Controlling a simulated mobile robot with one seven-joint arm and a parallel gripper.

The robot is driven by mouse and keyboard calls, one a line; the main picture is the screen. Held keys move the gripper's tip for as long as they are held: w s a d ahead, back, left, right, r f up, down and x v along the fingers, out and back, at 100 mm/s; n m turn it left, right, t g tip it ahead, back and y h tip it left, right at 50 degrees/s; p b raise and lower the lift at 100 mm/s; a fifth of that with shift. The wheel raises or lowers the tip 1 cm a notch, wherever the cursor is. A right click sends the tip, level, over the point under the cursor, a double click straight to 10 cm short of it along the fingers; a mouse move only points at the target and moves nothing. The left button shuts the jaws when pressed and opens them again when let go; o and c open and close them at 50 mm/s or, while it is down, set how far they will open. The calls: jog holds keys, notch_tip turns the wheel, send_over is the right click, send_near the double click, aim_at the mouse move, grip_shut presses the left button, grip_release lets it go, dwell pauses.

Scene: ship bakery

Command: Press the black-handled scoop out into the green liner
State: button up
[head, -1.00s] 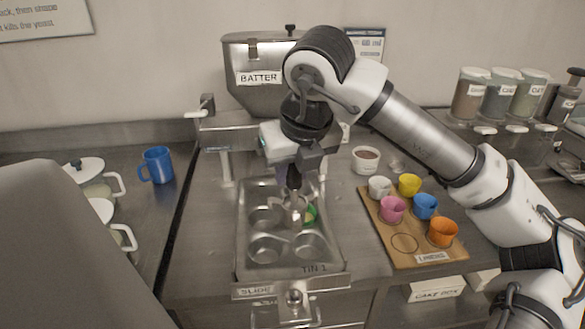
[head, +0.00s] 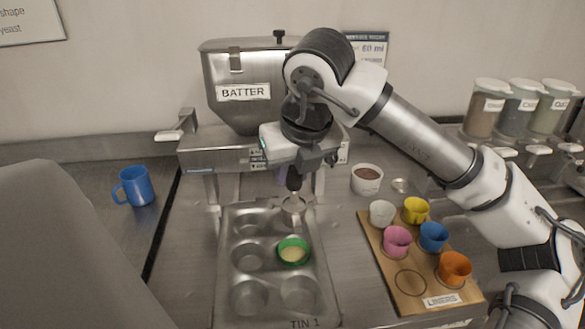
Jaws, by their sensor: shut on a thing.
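My gripper (head: 296,168) is shut on the black handle of the scoop (head: 293,182) and points down over the muffin tin (head: 268,291). The scoop's metal bowl (head: 293,205) hangs at the back right of the tin, over or in the back right cup; I cannot tell the exact height. The green liner (head: 306,245) sits in the middle right cup, in front of the scoop bowl. Pale batter (head: 292,254) lies inside the green liner. The inside of the scoop bowl is hard to see.
The batter hopper (head: 242,112) stands behind the tin. To the right is a wooden liner board (head: 399,300) with white, yellow, pink, blue and orange liners. A bowl of brown stuff (head: 367,180) stands behind it. A blue mug (head: 135,187) is at left.

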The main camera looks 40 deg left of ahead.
aim_at(294, 204)
jog(key=shift+f+b, duration=1.25)
jog(key=shift+f, duration=1.15)
notch_tip(294, 204, down, 4)
jog(key=b, duration=0.4)
jog(key=shift+r, duration=0.15)
jog(key=shift+f+b, duration=1.65)
jog(key=shift+b, duration=0.3)
jog(key=shift+r, duration=0.3)
jog(key=shift+r+p, duration=0.75)
jog(key=shift+r, duration=0.4)
jog(key=shift+r, duration=0.15)
jog(key=shift+r+p, duration=2.5)
jog(key=shift+r, duration=1.45)
